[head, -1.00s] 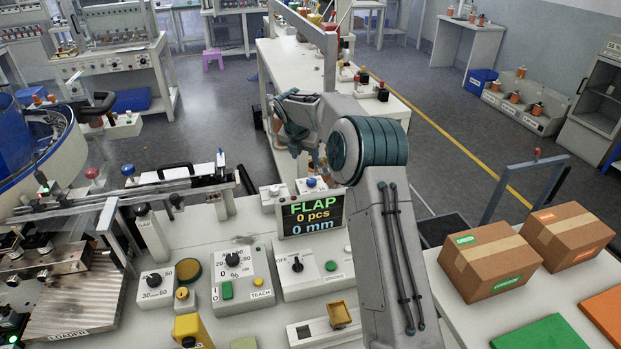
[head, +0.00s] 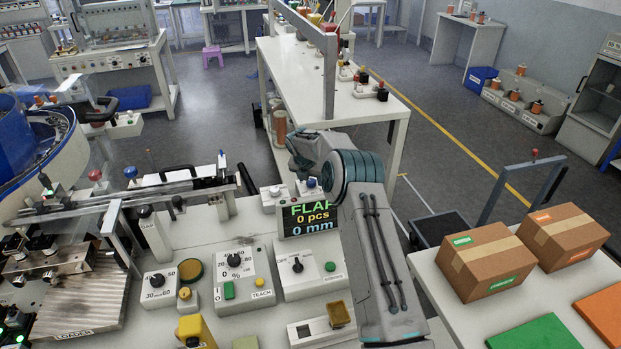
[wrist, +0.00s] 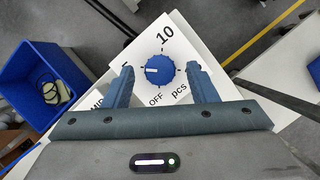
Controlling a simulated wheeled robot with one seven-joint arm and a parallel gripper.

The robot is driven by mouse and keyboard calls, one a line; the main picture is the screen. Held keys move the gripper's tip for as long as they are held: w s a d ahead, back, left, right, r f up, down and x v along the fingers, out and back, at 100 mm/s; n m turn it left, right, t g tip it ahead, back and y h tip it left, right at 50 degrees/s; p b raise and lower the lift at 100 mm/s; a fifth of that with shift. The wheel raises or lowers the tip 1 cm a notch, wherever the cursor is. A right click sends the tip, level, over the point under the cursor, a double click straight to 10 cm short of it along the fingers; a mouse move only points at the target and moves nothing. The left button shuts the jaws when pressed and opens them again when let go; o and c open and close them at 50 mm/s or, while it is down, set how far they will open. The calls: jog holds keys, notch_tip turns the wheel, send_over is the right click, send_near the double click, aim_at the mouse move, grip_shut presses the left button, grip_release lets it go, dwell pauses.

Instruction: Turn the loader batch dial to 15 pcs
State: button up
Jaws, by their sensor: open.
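In the wrist view a blue round dial (wrist: 158,69) with a white pointer mark sits on a white plate (wrist: 178,30). The plate reads "10", "OFF" and "pcs", with a partly covered digit at left. The white mark points left, towards the partly covered digit. No 15 shows; part of the scale is behind a finger. My gripper (wrist: 161,84) is open, with one finger on each side of the dial and visible gaps to it. In the head view I cannot make out this dial or my fingertips. The screen (head: 311,216) reads "FLAP", "0 pcs", "0 mm", partly covered by my arm.
A blue bin (wrist: 20,70) stands left of the plate in the wrist view. In the head view, a panel (head: 300,285) with other black knobs is in front of the screen. Cardboard boxes (head: 485,262) stand on the right table.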

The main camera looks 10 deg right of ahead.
jog(key=shift+w+f, duration=0.1)
jog(key=shift+f, duration=0.2)
jog(key=shift+c, duration=0.2)
jog(key=c, duration=0.9)
jog(key=m+g+h, duration=0.1)
jog(key=m, duration=0.3)
jog(key=shift+w+a+b, duration=0.15)
jog(key=shift+b, duration=0.2)
jog(key=shift+m+g+h, duration=0.3)
jog(key=shift+m+h, duration=0.1)
jog(key=shift+m, duration=0.6)
jog(key=shift+p, duration=0.3)
jog(key=shift+m+g+p, duration=0.3)
jog(key=shift+m+p, duration=0.15)
jog(key=shift+m, duration=0.45)
